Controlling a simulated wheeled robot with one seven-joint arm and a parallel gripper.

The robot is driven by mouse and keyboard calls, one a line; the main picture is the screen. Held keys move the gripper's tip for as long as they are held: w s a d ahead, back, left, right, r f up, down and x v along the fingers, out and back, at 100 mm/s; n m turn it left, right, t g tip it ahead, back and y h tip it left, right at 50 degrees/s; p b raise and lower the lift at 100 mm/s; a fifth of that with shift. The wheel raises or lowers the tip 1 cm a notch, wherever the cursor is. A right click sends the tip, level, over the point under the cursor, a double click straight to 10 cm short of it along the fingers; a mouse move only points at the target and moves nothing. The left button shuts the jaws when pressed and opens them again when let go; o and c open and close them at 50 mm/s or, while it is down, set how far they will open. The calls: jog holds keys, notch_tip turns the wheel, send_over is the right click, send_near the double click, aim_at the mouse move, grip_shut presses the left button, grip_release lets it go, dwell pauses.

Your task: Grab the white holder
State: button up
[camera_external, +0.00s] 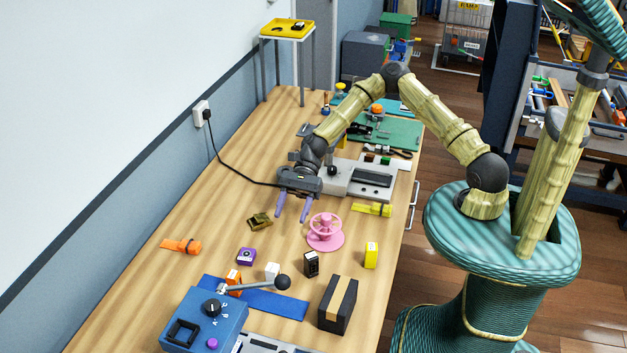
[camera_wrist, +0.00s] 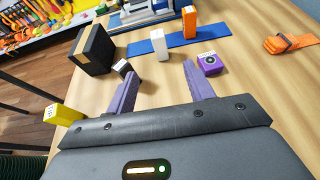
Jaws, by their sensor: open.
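The white holder, which I take to be the small upright white block (camera_external: 272,271), stands on the table. It is near the blue mat, beside an orange box. It also shows in the wrist view (camera_wrist: 160,44), ahead of my fingers and roughly centred between them. My gripper (camera_external: 291,217) is above the table, farther from the outside camera than the white block and apart from it. Its two purple fingers are spread, with nothing between them; the fingertips show in the wrist view (camera_wrist: 160,74).
Close by are an orange box (camera_wrist: 190,22), a purple box (camera_wrist: 209,63), a small black box (camera_wrist: 121,68) and a larger black box (camera_wrist: 92,50). A pink cup (camera_external: 324,226) stands right of my fingers.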

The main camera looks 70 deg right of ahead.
jog(key=p, duration=0.2)
send_near(273, 272)
jog(key=a+f, duration=0.1)
jog(key=w+a+f, duration=0.1)
jog(key=a+f, duration=0.1)
jog(key=shift+f, duration=0.25)
jog(key=shift+p+x, duration=0.6)
jog(key=shift+x, duration=2.1)
jog(key=shift+d+f, duration=0.1)
jog(key=shift+f, duration=0.05)
jog(key=c, duration=1.1)
